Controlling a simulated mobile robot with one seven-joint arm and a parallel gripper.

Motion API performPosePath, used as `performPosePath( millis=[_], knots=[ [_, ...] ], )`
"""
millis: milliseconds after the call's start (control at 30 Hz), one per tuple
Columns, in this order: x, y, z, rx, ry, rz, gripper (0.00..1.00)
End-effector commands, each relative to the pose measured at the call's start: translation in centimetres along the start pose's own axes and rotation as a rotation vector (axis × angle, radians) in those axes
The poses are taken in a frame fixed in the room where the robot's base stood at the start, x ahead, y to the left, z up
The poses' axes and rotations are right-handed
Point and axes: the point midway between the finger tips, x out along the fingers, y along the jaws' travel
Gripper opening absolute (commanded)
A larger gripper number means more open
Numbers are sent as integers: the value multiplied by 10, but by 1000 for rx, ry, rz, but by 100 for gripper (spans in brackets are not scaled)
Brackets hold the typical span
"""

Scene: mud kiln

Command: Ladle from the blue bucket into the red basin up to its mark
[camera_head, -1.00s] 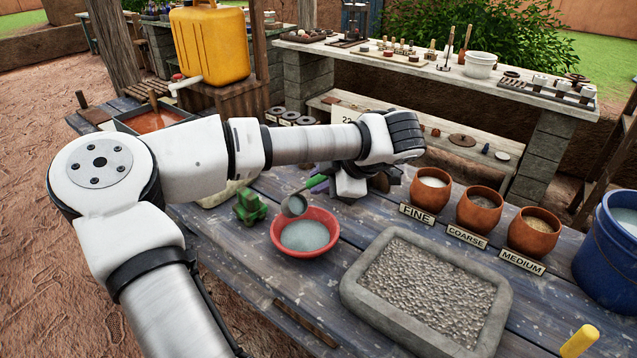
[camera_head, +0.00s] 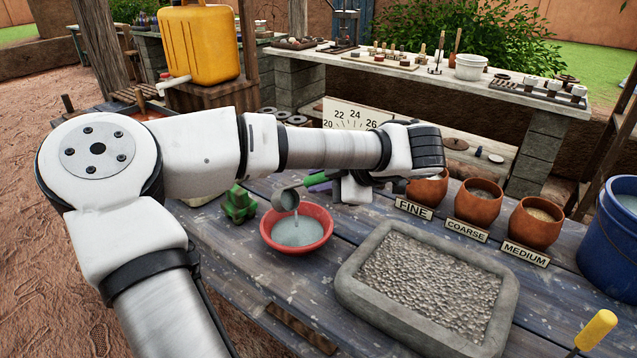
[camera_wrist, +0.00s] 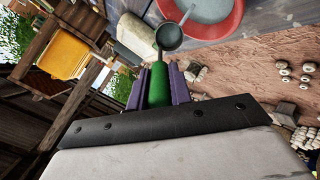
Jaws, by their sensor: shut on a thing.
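My gripper (camera_head: 328,184) is shut on the green handle of the ladle (camera_head: 287,199). In the wrist view, purple fingers of my gripper (camera_wrist: 160,88) flank the green handle, and the round ladle cup (camera_wrist: 169,37) lies beyond. The cup hangs tilted over the red basin (camera_head: 300,250), and a thin grey stream falls from it into the basin. The basin holds grey-blue liquid; I cannot make out its mark. Its rim also shows in the wrist view (camera_wrist: 238,22). The blue bucket (camera_head: 606,252) stands at the far right, partly cut off.
A green toy-like block (camera_head: 238,205) sits left of the basin. A stone tray of gravel (camera_head: 350,289) lies to its right. Clay pots (camera_head: 480,203) with labels stand behind the tray. A numbered scale (camera_head: 352,117) is behind my arm. A yellow handle (camera_head: 597,329) rises at front right.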

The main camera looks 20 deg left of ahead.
Motion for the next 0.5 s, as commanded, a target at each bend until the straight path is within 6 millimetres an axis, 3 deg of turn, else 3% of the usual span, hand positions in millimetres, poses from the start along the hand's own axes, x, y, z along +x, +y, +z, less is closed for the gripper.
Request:
performPosePath(
  millis=[500],
  knots=[
    [-2, -15, 11, 0, 64, 89, 2]
  ],
)
